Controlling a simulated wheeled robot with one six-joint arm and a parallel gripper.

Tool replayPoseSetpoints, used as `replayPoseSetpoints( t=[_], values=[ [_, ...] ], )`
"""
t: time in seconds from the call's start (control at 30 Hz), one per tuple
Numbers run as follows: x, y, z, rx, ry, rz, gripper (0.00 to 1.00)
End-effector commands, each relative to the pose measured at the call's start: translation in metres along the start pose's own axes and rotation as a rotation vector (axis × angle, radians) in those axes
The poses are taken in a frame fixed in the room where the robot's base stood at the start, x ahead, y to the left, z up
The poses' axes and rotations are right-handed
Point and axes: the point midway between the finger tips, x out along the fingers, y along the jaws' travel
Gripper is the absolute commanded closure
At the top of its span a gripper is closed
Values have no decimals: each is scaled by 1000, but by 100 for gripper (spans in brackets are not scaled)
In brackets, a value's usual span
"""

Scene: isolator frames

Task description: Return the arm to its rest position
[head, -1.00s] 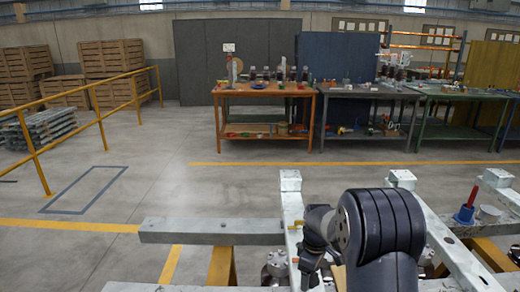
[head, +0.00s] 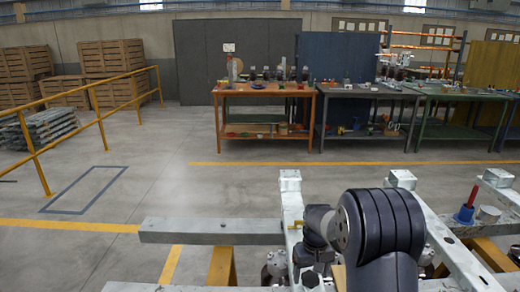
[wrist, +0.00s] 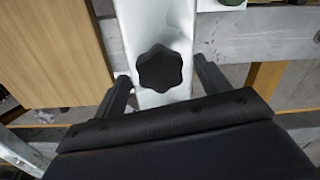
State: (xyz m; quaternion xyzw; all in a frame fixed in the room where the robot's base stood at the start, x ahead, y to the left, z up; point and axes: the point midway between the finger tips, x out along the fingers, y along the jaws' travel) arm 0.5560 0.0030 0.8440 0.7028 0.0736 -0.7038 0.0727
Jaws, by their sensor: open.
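My gripper (wrist: 162,70) is open in the wrist view, with one dark finger on each side of the picture's middle. A black star-shaped knob (wrist: 164,69) shows between the fingers, on a pale metal bar (wrist: 152,22). I see no contact between fingers and knob, and cannot tell the depth between them. In the head view my arm (head: 385,225) is folded over the metal frame at the lower right. Its wrist part (head: 318,226) points down beside a pale upright post (head: 291,200). The fingers are hidden there.
A grey beam (head: 200,231) runs left from the post. A blue pot with a red handle (head: 466,212) stands on the frame at right. In the wrist view a wooden panel (wrist: 50,50) lies left of the bar. Open floor (head: 150,180) reaches to the orange workbench (head: 262,92).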

Motion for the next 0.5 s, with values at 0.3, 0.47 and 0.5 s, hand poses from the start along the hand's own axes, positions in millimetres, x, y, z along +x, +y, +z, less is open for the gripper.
replayPoseSetpoints(
  t=[0.3,0.47,0.5],
  values=[
    [0,0,0,247,0,2,29],
    [0,0,0,345,0,2,29],
    [0,0,0,363,0,2,29]
  ],
)
